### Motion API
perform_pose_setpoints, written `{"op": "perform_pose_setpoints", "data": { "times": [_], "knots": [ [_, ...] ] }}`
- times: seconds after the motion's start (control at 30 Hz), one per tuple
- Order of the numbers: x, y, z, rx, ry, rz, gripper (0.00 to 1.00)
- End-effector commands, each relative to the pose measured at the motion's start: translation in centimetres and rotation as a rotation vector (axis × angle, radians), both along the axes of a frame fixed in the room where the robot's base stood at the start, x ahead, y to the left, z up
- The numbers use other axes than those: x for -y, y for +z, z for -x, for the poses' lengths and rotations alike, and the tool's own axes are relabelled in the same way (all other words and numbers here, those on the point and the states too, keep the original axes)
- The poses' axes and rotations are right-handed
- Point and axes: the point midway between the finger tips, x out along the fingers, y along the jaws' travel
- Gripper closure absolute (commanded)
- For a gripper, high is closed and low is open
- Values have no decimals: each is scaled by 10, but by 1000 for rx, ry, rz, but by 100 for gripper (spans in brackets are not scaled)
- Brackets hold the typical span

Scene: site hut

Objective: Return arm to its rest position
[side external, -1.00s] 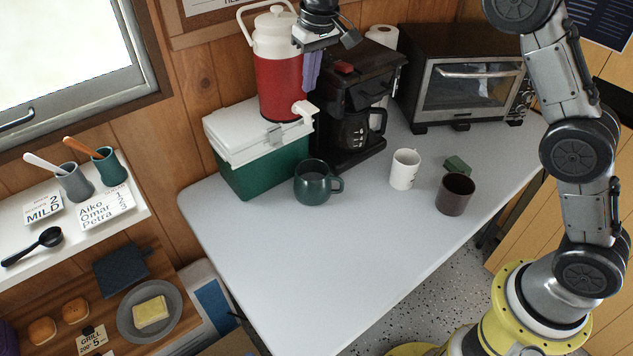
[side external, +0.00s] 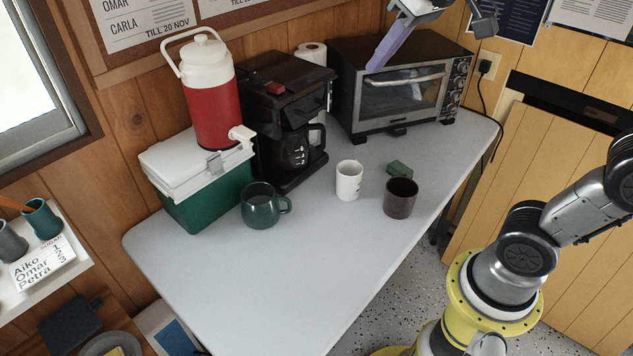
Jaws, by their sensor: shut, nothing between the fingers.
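My gripper (side external: 376,64) is at the top of the side external view, partly cut off by the picture's edge. Its purple fingers point down and to the left, shut with nothing held. They appear in front of the upper part of the toaster oven (side external: 403,92); the gap between them cannot be judged. My arm's lower links rise from the yellow base at the right, and the links between them and the gripper are out of view.
The table (side external: 250,290) has a bare front half.

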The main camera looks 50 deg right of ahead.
Motion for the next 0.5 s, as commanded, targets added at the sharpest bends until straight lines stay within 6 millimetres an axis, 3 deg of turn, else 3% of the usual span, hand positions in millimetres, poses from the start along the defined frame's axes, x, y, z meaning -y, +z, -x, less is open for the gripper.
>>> {"op": "perform_pose_setpoints", "data": {
  "times": [0.03, 0.2, 0.33, 0.5],
  "knots": [
    [3, -8, 25, 14, -1, 2, 100],
    [8, -53, 89, 32, 9, 13, 100],
    [9, -92, 120, 17, 24, 23, 100],
    [8, -126, 135, -29, 48, 31, 100]
  ]
}}
